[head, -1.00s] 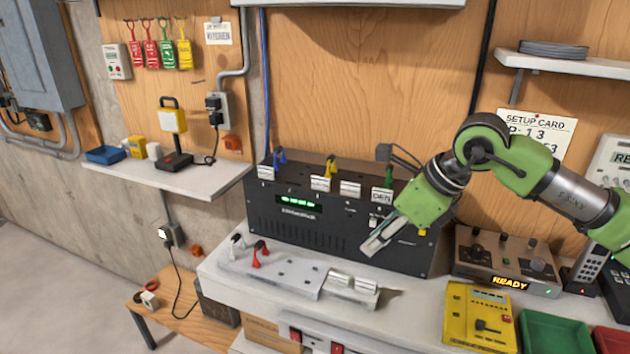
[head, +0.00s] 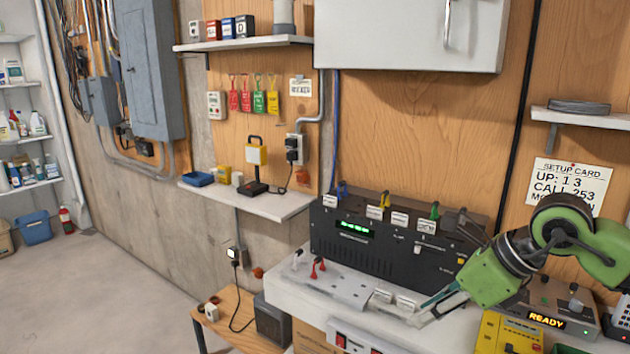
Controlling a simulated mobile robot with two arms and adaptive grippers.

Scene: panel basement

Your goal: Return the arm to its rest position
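My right arm comes in from the right edge, with green and dark links. My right gripper (head: 428,313) points down and left, low in front of the right end of the black panel unit (head: 385,253). Its fingertips show beside the white labelled blocks on the counter. The fingers overlap in this view, so their gap is unclear; I see no object between them. My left gripper is not in view.
The panel carries blue, yellow and green levers. A grey plate (head: 334,288) with red levers lies before it. A yellow device (head: 508,335) and a console reading READY (head: 546,319) stand at the right. Shelves line the wall; open floor (head: 110,290) lies left.

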